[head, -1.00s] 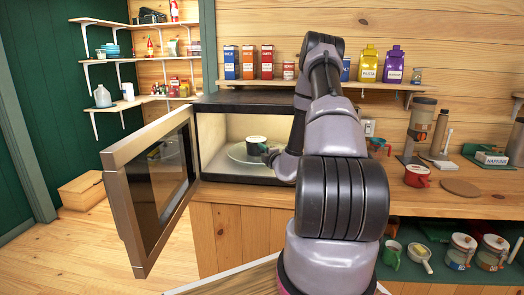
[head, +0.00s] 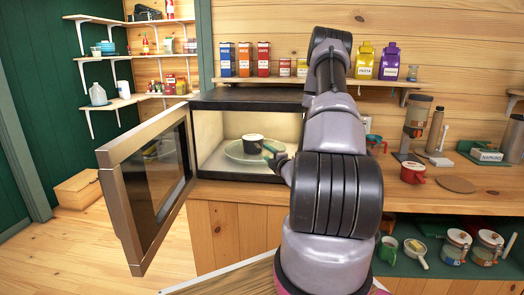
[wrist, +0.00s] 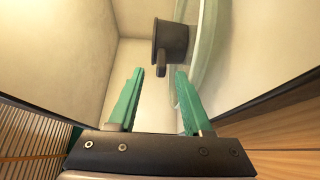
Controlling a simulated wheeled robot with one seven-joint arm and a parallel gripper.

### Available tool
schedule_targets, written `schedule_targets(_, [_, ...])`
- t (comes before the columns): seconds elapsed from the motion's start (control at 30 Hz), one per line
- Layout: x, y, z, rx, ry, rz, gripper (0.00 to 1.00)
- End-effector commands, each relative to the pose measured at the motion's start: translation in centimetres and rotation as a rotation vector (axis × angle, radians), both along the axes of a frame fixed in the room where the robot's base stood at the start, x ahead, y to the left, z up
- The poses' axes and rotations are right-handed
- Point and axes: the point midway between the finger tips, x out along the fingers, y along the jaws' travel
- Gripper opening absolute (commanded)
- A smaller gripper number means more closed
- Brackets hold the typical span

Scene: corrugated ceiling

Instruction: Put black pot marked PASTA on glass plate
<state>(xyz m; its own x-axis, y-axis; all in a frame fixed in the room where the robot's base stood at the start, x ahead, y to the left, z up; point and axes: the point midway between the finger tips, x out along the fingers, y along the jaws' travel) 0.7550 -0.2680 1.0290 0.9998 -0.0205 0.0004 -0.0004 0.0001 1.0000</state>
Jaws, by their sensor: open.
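A small black pot (head: 252,143) with a pale top stands upright on the glass plate (head: 236,157) inside the open microwave. I cannot read any marking on it. In the wrist view the pot (wrist: 178,42) shows its short handle pointing toward my gripper, and the plate's rim (wrist: 207,40) curves past on the right. My gripper (wrist: 159,72) is open, its green fingertips either side of the handle's end, not closed on it. In the head view my gripper (head: 268,151) is at the pot's right side.
The microwave door (head: 150,190) stands wide open on the left. A red cup (head: 412,172) and a round brown mat (head: 457,184) are on the counter to the right. A shelf (head: 375,83) with boxes and cartons runs above the microwave.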

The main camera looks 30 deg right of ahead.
Motion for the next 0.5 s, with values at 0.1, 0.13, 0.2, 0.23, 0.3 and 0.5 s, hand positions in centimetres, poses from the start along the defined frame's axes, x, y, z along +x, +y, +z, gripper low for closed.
schedule_targets(0.1, [-1.9,0.0,-0.1,0.001,0.002,-0.002,0.5])
schedule_targets(0.13, [-2.2,0.0,0.0,0.001,0.002,-0.002,0.5])
schedule_targets(0.2, [-2.7,0.0,0.0,0.0,0.001,0.0,0.5])
schedule_targets(0.23, [-2.9,0.1,0.1,-0.003,-0.001,0.004,0.5])
schedule_targets(0.3, [-2.9,0.8,0.9,-0.022,-0.012,0.031,0.5])
schedule_targets(0.5, [-1.8,8.6,8.5,-0.267,-0.129,0.35,0.5])
